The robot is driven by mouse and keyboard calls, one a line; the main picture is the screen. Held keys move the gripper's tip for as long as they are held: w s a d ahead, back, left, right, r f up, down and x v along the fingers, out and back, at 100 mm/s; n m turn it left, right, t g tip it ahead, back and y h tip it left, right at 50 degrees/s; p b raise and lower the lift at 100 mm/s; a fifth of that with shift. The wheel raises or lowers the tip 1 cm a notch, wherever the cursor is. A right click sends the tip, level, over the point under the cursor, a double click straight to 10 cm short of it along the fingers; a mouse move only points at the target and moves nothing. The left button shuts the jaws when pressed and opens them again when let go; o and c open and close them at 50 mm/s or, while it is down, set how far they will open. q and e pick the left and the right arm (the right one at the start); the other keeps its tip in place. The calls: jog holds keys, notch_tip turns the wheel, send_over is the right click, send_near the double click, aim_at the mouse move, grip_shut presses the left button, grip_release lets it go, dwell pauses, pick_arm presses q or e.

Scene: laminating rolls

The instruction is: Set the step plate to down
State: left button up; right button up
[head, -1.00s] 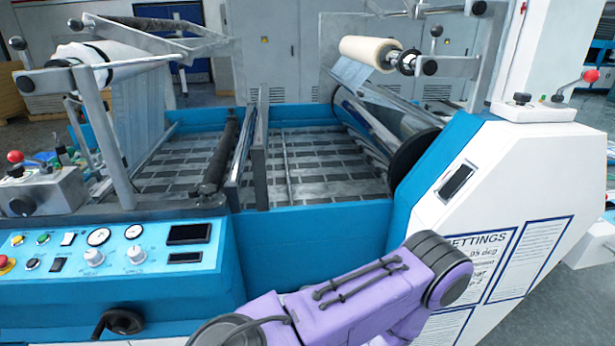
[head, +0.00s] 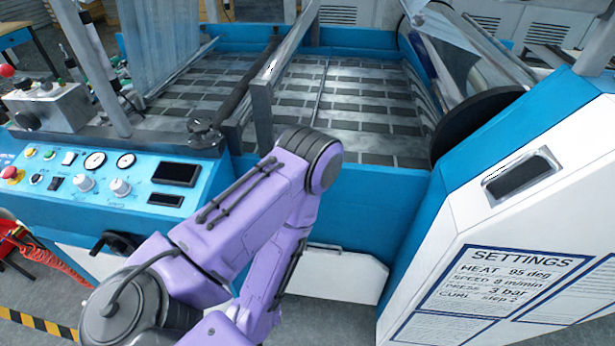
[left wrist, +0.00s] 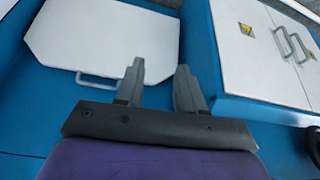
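A white plate with a bar handle, which looks like the step plate (head: 345,272), is low on the front of the blue machine in the head view. My purple left arm hides its left part. In the left wrist view the same kind of white plate (left wrist: 105,35) fills the upper left, with its handle along the near edge. Its tilt is hard to tell. The head view does not show this gripper. My right gripper is not in view.
White cabinet doors (left wrist: 263,45) with handles and a yellow label stand at the right in the left wrist view.

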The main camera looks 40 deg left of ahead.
pick_arm(q)
jog(key=w+f+n+t+b, duration=0.4)
jog(key=w+f+b, duration=0.3)
jog(key=w+b, duration=0.15)
jog(key=n+t+h+b, duration=0.2)
jog(key=n+t+b, duration=0.6)
jog(key=b, duration=0.6)
send_over(323, 261)
notch_tip(323, 261, down, 2)
jog(key=shift+f+n+g, duration=0.1)
jog(key=shift+n+g, duration=0.4)
jog(key=shift+g, duration=0.1)
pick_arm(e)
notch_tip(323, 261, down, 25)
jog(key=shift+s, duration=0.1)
pick_arm(q)
jog(key=shift+d, duration=0.1)
grip_shut()
